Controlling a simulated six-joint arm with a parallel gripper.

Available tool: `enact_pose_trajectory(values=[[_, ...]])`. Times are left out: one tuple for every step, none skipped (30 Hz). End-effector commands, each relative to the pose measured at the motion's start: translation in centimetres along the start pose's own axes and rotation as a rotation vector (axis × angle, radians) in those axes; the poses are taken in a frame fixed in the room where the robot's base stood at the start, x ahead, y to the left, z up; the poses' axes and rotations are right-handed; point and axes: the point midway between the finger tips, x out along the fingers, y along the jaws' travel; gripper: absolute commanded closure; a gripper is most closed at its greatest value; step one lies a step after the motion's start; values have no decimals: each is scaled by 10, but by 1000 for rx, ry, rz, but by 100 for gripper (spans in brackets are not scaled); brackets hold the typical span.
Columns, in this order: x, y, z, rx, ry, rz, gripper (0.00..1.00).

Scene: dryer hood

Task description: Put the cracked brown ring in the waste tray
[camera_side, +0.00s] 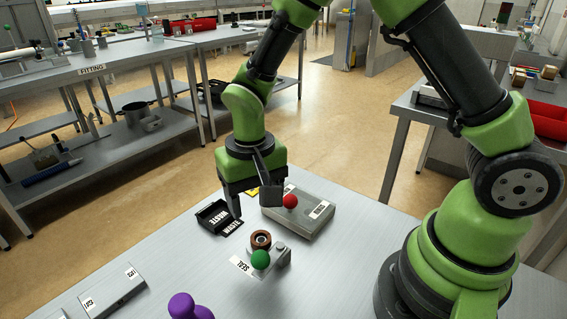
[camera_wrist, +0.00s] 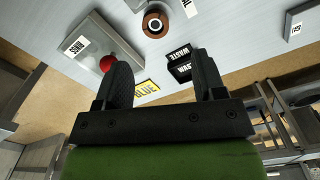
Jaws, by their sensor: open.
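A brown ring (camera_side: 261,236) sits at the grey SEAL fixture (camera_side: 277,258), just behind a green knob. In the wrist view the ring (camera_wrist: 155,12) shows near the top edge, around a pale and dark centre. I cannot make out a crack. The small black waste tray (camera_side: 207,219) lies on the table left of my gripper, with a WASTE label. The tray (camera_wrist: 179,70) also shows in the wrist view, near one finger. My gripper (camera_side: 252,208) is open and empty, pointing down above the table, behind the ring. Both fingers (camera_wrist: 160,62) show in the wrist view.
A grey box (camera_side: 315,216) with a red knob (camera_side: 290,201) stands right of my gripper. A purple knobbed object (camera_side: 183,306) and a labelled grey block (camera_side: 113,293) are at the front left. Bare table lies between.

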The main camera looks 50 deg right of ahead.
Motion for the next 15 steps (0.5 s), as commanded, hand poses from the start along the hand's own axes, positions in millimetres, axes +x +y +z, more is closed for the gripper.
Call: enact_pose_trajectory(values=[[-1, 0, 0, 0, 1, -1, 36], [-2, 0, 0, 0, 2, -2, 36], [-5, 1, 0, 1, 6, -6, 36], [-9, 1, -1, 2, 12, -12, 36], [-15, 3, -1, 3, 20, -20, 36], [-25, 5, -1, 5, 34, -35, 36], [-35, 7, 0, 6, 46, -47, 36], [-46, 10, 0, 9, 61, -63, 36], [-62, 15, 2, 10, 84, -87, 36], [-74, 19, 4, 11, 102, -104, 36], [-86, 24, 8, 12, 122, -122, 36], [-103, 31, 13, 12, 150, -148, 36], [-114, 36, 17, 12, 170, -167, 36], [-124, 41, 22, 11, 191, -185, 36], [-137, 48, 29, 10, 220, -208, 36]])
